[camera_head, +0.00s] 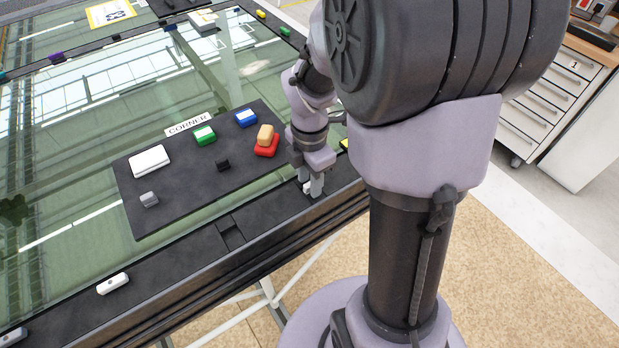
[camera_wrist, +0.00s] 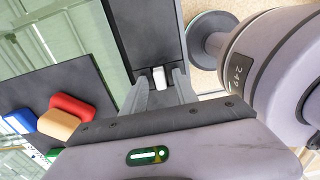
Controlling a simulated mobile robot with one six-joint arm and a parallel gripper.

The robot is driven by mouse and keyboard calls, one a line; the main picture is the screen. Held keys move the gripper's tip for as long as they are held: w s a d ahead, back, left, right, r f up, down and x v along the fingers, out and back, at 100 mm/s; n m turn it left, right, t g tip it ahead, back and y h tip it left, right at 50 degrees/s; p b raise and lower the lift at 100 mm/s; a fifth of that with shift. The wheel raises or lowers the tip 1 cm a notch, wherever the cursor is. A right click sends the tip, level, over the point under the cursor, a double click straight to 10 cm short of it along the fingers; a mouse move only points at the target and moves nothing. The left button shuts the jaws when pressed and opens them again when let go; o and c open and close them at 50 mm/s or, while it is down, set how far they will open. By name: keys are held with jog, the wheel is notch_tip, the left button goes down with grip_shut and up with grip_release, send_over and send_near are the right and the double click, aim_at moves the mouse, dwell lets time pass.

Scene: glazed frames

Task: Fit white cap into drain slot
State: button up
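A small white cap (camera_wrist: 160,78) lies on the dark frame profile between my two fingertips in the wrist view. In the head view only a sliver of it (camera_head: 307,187) shows, mostly hidden by my fingers. My gripper (camera_wrist: 160,82) is open, with a finger on either side of the cap and a narrow gap visible on each side; it also shows low over the frame edge in the head view (camera_head: 314,186). A dark rectangular recess, probably the drain slot (camera_head: 230,236), is in the frame profile to the left of my gripper and looks empty.
A black mat (camera_head: 180,195) on the glass holds a white block, a grey piece, a black piece, green and blue blocks, and a tan block on a red one. The profile between gripper and recess is clear.

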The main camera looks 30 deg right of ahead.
aim_at(307, 186)
notch_tip(307, 186, up, 13)
jog(key=m+p, duration=0.1)
jog(key=p, duration=0.5)
jog(key=s+a+r+m+t+y, duration=0.1)
jog(key=s+a+r+m+t, duration=0.25)
jog(key=s+a+m, duration=0.55)
jog(key=s+a+r+m+t+y, duration=0.15)
jog(key=a+r+m, duration=0.4)
jog(key=m, duration=0.75)
notch_tip(307, 186, down, 6)
jog(key=b, duration=0.5)
jog(key=shift+s+t+b, duration=0.3)
jog(key=shift+s+t, duration=0.1)
jog(key=shift+s, duration=0.05)
jog(key=shift+h, duration=0.25)
